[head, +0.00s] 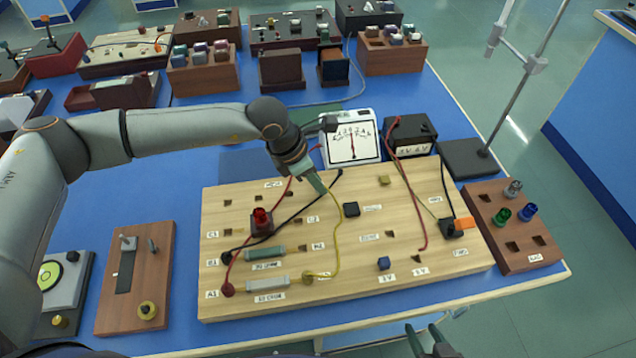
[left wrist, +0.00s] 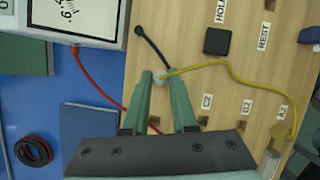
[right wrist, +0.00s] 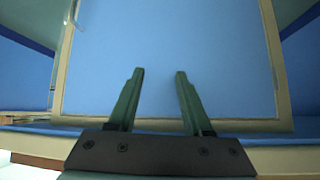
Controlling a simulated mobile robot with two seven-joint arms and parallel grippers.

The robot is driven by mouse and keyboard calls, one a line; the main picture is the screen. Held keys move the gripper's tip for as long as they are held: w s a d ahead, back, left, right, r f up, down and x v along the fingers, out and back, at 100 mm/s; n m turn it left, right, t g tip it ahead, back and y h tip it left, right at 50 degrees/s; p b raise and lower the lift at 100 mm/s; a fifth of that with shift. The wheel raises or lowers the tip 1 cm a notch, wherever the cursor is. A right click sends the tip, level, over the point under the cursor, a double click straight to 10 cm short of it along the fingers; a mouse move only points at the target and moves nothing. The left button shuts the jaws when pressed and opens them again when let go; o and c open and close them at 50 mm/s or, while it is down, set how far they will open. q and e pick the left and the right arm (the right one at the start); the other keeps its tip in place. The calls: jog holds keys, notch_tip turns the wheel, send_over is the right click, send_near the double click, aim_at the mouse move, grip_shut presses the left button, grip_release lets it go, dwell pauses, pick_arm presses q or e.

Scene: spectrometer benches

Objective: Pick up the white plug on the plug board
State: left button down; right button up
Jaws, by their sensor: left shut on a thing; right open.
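The wooden plug board (head: 350,280) lies on the blue bench. My left gripper (head: 318,186) is over its back middle part, fingers pointing down. In the left wrist view the left gripper (left wrist: 161,90) is shut on a small white plug (left wrist: 158,76) with a yellow lead (left wrist: 225,64). The fingers hide part of the plug, and I cannot tell whether it touches the board. The lead's other end is at a yellow plug (head: 308,278) near the front. My right gripper (head: 430,341) is open and empty by the front bench edge; it also shows in the right wrist view (right wrist: 158,72).
A meter (head: 352,138) and a black box (head: 411,133) stand behind the board. A brown rack (head: 510,235) with coloured pieces is at right, with a stand (head: 470,158) behind. Wooden apparatus (head: 138,275) lies left.

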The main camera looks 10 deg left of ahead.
aim_at(315, 192)
pick_arm(q)
jog(key=shift+r, duration=0.1)
jog(key=shift+r, duration=0.2)
jog(key=r, duration=0.3)
jog(key=shift+s+a+r, duration=0.1)
jog(key=shift+s, duration=0.15)
jog(key=s+a+r+b, duration=0.1)
jog(key=s+a+r, duration=0.4)
jog(key=s+r, duration=0.7)
jog(key=shift+s, duration=0.25)
